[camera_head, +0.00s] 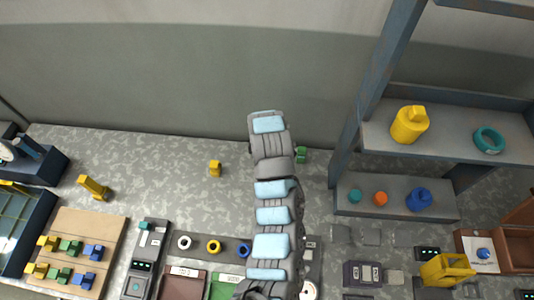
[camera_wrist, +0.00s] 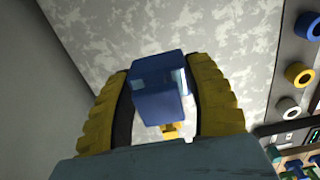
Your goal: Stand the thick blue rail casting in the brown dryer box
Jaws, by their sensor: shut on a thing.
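In the wrist view my gripper (camera_wrist: 163,92) has its yellow ridged fingers shut on a thick blue block, the blue rail casting (camera_wrist: 158,92). It is held clear above the speckled counter, with one face toward the camera. In the head view my arm hides the gripper and the casting. A brown open-topped box (camera_head: 519,246), which looks like the dryer box, stands at the far right edge, partly cut off by the frame. It is well to the right of my arm.
The speckled counter (camera_head: 145,165) has free room left of my arm. A small yellow casting (camera_head: 215,168) stands there. A tan board (camera_head: 103,226) holds several coloured pieces at left. A shelf unit (camera_head: 395,187) stands at right. A yellow device (camera_head: 447,268) is near the brown box.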

